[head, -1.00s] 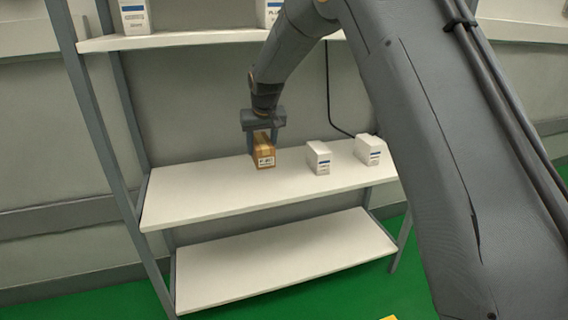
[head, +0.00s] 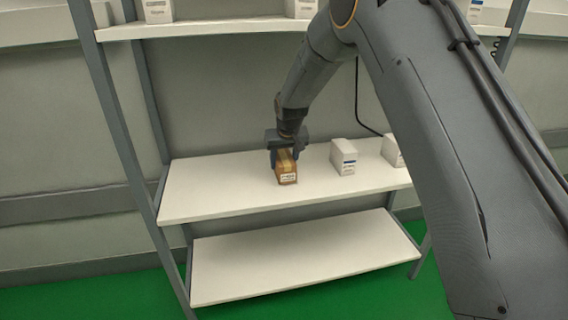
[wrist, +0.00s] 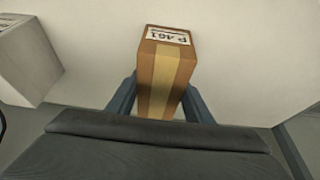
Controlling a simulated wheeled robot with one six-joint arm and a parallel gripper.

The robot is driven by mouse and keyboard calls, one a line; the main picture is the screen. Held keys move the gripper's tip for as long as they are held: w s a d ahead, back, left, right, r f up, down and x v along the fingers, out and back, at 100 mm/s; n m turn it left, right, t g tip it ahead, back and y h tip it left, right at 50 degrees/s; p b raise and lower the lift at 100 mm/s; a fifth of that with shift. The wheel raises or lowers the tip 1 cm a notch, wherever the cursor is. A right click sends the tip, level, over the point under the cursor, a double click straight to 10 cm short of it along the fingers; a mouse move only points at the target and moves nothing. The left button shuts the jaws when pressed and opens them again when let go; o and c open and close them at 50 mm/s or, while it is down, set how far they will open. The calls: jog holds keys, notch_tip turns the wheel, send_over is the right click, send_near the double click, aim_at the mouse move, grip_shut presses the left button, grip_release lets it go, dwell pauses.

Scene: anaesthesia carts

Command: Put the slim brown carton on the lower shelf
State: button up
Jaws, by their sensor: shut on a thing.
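The slim brown carton (head: 287,173) has a tan tape strip and a white label on its end. My gripper (head: 285,152) is shut on it from above, over the left-centre of the middle shelf (head: 215,190). In the wrist view the carton (wrist: 165,75) sits between my two fingers, label end pointing away. I cannot tell whether its underside touches the shelf. The lower shelf (head: 300,258) is a white board below the middle one, and its visible surface is empty.
A white box (head: 343,157) stands right of the carton, and another (head: 392,151) is partly hidden by my arm. An upper shelf (head: 215,28) holds more white boxes. Grey uprights (head: 118,130) frame the left side.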

jog(key=shift+f, duration=0.35)
jog(key=shift+f, duration=0.15)
jog(key=o, duration=1.1)
jog(key=shift+o, duration=0.2)
